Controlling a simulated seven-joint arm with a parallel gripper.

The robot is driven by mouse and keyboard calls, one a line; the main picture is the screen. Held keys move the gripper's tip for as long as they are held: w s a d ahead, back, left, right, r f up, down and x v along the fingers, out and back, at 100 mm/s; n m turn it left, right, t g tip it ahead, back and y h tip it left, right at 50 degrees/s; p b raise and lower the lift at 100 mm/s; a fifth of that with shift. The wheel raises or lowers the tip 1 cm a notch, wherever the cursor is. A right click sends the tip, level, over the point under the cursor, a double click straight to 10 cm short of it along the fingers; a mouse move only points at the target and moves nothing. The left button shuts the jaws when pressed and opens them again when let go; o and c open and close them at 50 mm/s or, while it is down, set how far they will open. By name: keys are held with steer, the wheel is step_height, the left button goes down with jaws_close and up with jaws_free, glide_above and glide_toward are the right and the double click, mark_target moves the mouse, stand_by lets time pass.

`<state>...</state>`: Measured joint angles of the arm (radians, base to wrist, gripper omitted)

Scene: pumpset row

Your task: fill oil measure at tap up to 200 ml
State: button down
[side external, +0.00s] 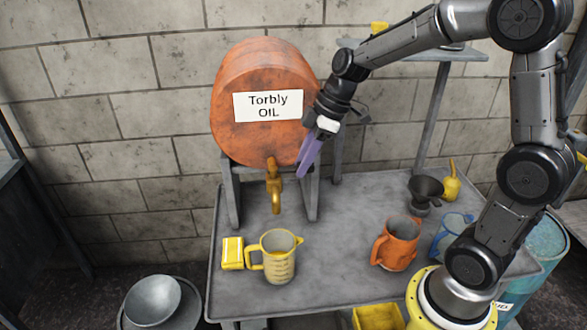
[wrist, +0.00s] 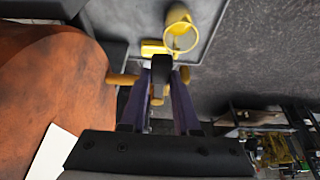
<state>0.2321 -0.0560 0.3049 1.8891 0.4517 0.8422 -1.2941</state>
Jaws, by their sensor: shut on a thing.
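No oil stream shows from the spout, and I cannot read a level in the jug. The tap sits low on the front of the orange barrel (side external: 262,75) labelled "Torbly OIL". My gripper (side external: 303,172) is beside the tap, pointing down.
A yellow block (side external: 232,253) lies left of the jug. An orange jug (side external: 397,245), a blue-handled jug (side external: 452,232), a dark funnel (side external: 425,190) and a yellow oil can (side external: 451,182) stand to the right. The bench's centre is clear.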

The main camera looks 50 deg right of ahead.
steer(key=m, duration=0.1)
steer(key=s+a+m, duration=0.1)
steer(key=shift+a+m+t+h, duration=0.1)
steer(key=shift+m+t+h, duration=0.2)
steer(key=shift+t+h, duration=0.1)
steer(key=shift+w+r, duration=0.1)
stand_by(2.9)
steer(key=shift+w+d+n+g+y, duration=0.25)
steer(key=shift+w+d+n, duration=0.1)
steer(key=shift+n, duration=0.45)
steer(key=shift+w+d+n+g+y, duration=0.15)
steer(key=shift+w+d+n+y, duration=0.15)
steer(key=shift+n, duration=0.5)
steer(key=shift+d, duration=0.1)
jaws_free()
steer(key=shift+s, duration=0.1)
